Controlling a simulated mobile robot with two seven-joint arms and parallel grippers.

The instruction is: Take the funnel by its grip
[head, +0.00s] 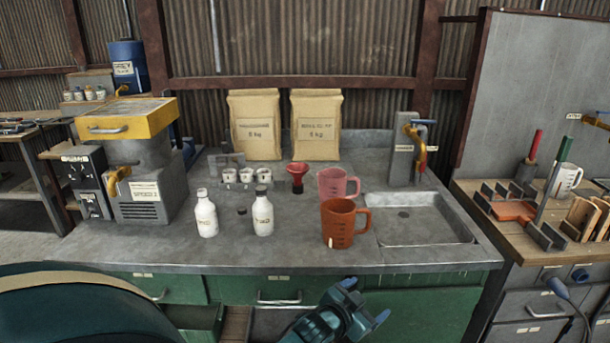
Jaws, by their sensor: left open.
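The red funnel (298,172) stands on the grey counter, behind the mugs, with its wide mouth up and its narrow part below. Its grip cannot be made out clearly at this size. My left gripper (365,300) is open and empty at the bottom of the view, in front of the green cabinet and below the counter's front edge. It is well apart from the funnel. My right gripper is not in view.
An orange-brown mug (338,224) and a pink mug (331,183) stand right of the funnel. Two white bottles (263,216) stand in front and left, small white cups (246,175) beside it. A sink (420,230) lies right. The front counter strip is clear.

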